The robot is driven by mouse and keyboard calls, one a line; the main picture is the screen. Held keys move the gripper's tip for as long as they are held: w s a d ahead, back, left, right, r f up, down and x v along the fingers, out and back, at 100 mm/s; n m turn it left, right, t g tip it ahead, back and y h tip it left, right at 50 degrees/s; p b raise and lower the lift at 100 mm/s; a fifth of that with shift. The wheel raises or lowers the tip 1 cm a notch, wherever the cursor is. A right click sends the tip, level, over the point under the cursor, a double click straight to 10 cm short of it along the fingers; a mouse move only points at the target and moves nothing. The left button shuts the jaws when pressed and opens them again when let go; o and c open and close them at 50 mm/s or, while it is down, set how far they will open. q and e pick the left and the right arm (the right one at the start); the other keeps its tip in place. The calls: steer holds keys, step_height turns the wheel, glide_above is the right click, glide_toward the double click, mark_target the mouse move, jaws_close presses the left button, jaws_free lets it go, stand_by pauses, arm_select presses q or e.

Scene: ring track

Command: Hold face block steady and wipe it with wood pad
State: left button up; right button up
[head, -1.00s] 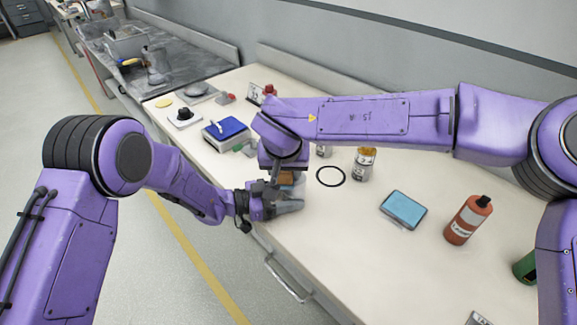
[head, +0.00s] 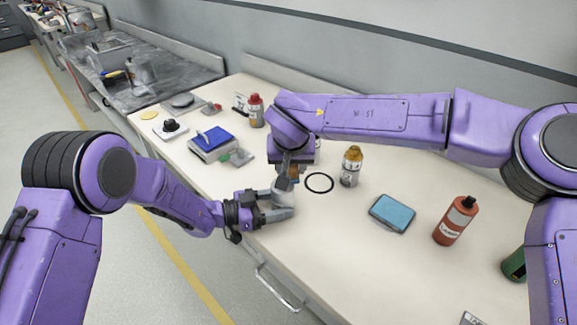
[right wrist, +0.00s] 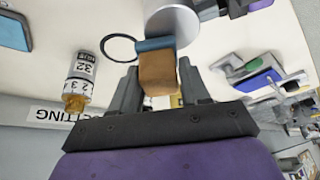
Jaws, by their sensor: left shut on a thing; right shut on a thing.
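The face block (head: 284,188) is a pale grey round piece near the table's front edge. It also shows at the top of the right wrist view (right wrist: 172,24). My left gripper (head: 280,206) is shut on it from the left. The wood pad (head: 294,172) is a small brown block, with a blue-grey layer on its far end in the right wrist view (right wrist: 158,74). My right gripper (right wrist: 158,88) points down above the table and is shut on the pad. The pad's blue-grey end is right at the face block; I cannot tell whether they touch.
A black ring (head: 320,183) lies close to the right of the pad, with an amber-topped bottle (head: 350,167) beyond. A blue-topped box (head: 211,143) and a red-capped bottle (head: 256,110) are behind left.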

steer(key=shift+r, duration=3.05)
steer(key=shift+r, duration=1.5)
arm_select(q)
steer(key=o, duration=0.9)
steer(key=v, duration=1.2)
